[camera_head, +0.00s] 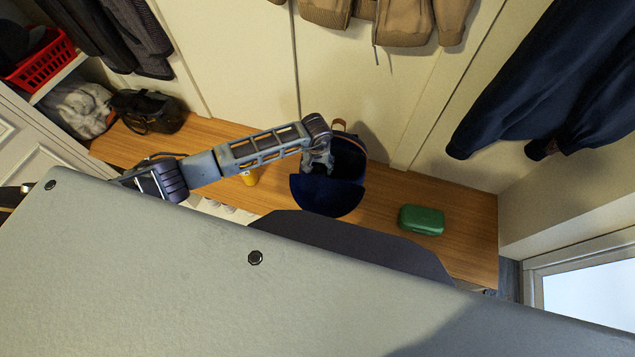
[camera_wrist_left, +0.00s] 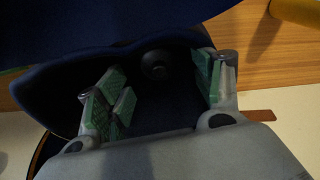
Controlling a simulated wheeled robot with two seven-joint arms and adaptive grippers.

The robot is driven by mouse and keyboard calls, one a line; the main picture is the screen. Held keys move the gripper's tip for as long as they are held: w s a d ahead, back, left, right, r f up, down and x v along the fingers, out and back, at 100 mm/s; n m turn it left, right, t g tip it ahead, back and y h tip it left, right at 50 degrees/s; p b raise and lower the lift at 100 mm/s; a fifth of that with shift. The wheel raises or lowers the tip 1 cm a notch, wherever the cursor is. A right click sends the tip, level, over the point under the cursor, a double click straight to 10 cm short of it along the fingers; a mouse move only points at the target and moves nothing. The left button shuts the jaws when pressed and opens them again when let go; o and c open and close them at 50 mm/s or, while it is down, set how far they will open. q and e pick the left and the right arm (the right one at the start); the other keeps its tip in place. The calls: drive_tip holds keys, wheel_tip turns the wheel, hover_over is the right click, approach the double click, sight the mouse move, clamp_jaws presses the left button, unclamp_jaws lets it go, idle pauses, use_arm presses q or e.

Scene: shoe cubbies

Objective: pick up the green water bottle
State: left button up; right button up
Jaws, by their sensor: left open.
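I cannot make out a green water bottle in either view. My left gripper (camera_head: 318,162) reaches into the open dark blue bag (camera_head: 327,197) on the wooden bench. In the left wrist view, the open gripper (camera_wrist_left: 160,88) has its green-padded fingers spread inside the bag (camera_wrist_left: 70,75). A dark round thing (camera_wrist_left: 155,66), perhaps a cap, lies in the bag between and beyond the fingers; what is under it is hidden. The fingers look apart from it. My right gripper is in neither view.
A green case (camera_head: 421,219) lies on the bench (camera_head: 385,205) right of the bag. A yellow cylinder (camera_head: 249,178) is left of it, partly behind my arm. A black handbag (camera_head: 147,111) stands farther left. Jackets (camera_head: 405,20) hang above.

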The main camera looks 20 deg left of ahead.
use_arm(q)
drive_tip(key=shift+w+f, duration=0.15)
drive_tip(key=shift+f, duration=0.9)
clamp_jaws()
